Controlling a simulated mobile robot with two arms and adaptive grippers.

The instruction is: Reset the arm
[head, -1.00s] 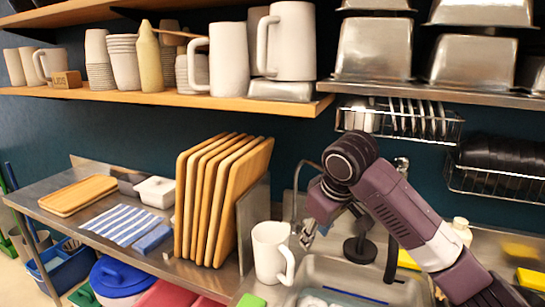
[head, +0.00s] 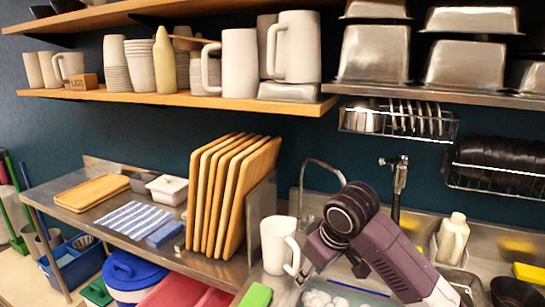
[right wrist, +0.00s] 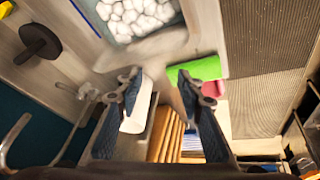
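My right arm enters the head view from the lower right, with its dark wrist over the sink area. My right gripper (head: 308,272) is beside the white mug (head: 279,245), in front of the counter, and its fingertips are hard to make out there. In the right wrist view the two fingers of my right gripper (right wrist: 160,84) are spread apart with nothing held between them. The white mug (right wrist: 138,113) shows partly behind one finger, standing apart from the grip as far as I can tell. My left gripper is not in view.
Wooden boards (head: 228,195) stand in a rack left of the mug. A sink with white pieces (head: 330,299), a tap (head: 318,165) and a white bottle (head: 453,238) are near the arm. Shelves with cups (head: 239,62) and metal pans (head: 374,53) hang above. A green sponge (head: 257,295) lies in front.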

